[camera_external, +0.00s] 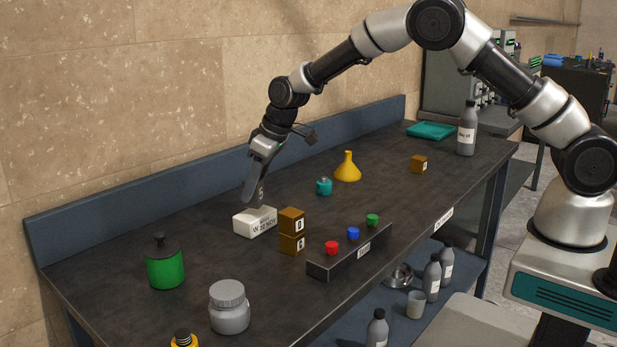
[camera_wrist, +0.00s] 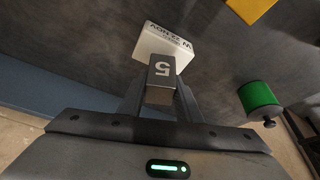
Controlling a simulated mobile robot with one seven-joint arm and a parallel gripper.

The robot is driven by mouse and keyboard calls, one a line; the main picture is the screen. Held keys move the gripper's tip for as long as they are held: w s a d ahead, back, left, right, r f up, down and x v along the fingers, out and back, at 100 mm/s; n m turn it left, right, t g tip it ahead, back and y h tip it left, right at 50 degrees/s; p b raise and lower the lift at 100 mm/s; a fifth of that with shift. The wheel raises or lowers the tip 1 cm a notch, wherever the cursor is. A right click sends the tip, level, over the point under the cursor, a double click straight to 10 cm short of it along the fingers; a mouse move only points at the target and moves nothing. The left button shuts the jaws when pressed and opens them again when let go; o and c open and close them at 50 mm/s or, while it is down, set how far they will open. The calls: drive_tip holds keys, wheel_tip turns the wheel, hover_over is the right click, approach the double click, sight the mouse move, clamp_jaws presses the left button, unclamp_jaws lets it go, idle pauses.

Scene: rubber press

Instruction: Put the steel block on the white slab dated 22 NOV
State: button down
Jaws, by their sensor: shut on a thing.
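My gripper (camera_external: 254,188) is shut on a small grey steel block marked 5, seen in the wrist view (camera_wrist: 161,68) between the two fingers. In the external view the block hangs close above the white slab (camera_external: 255,222); whether they touch is hard to tell. The slab's label reads 22 NOV. It also shows in the wrist view (camera_wrist: 165,42), just beyond the block and partly hidden by it. The slab lies flat on the dark bench.
Two stacked brown blocks (camera_external: 291,231) stand close to the right of the slab. A green canister (camera_external: 165,268) stands to its left, and a grey jar (camera_external: 229,308) is nearer the front. A blue backsplash (camera_external: 130,221) runs behind.

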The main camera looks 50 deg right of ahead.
drive_tip(key=shift+w+f, duration=0.1)
drive_tip(key=shift+f, duration=0.55)
drive_tip(key=shift+f, duration=0.1)
drive_tip(key=shift+f, duration=0.15)
drive_tip(key=c, duration=1.3)
unclamp_jaws()
